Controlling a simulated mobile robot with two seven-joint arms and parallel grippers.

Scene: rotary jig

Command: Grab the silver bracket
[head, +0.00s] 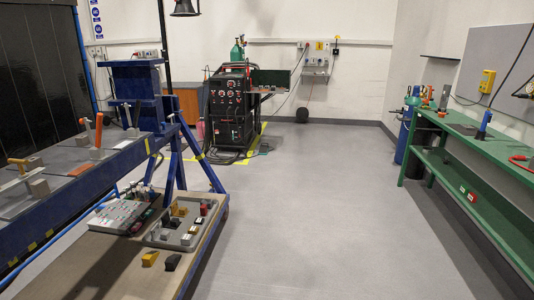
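No piece stands out clearly as the silver bracket. Small grey metal blocks sit on the blue jig table (60,215) at the left, among them a near block (39,187) and one under an orange-handled clamp (97,154). A grey tray (156,239) on the low bench holds several small parts, some grey, some yellow, red or black; they are too small to tell apart. An upright grey piece (444,97) stands on the green workbench (462,136) at the right. Neither of my grippers is in view.
A yellow block (149,259) and a black block (173,262) lie on the low tan bench (125,272). A black welding machine (231,108) stands at the back with cables on the floor. Blue jig legs stand beside the bench. The middle floor (310,200) is clear.

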